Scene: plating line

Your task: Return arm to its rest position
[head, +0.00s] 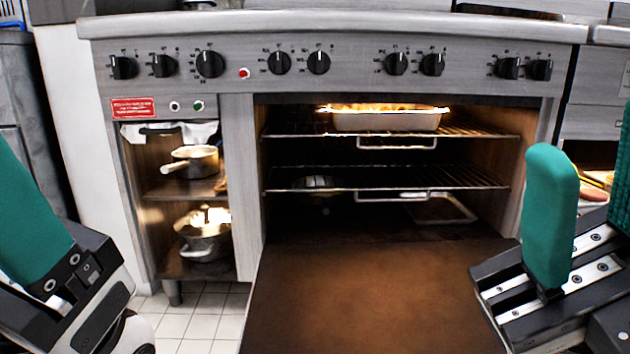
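My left gripper (28,232) is at the left edge of the head view. One teal finger shows and the rest is cut off by the frame, so its opening cannot be told. My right gripper (588,190) is at the right edge, in front of the oven's right side. Its two teal fingers stand apart with nothing between them. Neither gripper is seen touching anything.
The oven (345,62) stands ahead with its door (370,300) folded down toward me. A filled tray (388,121) sits on the upper rack (290,131). Pots (205,236) stand in the open side cabinet. Floor tiles show at lower left.

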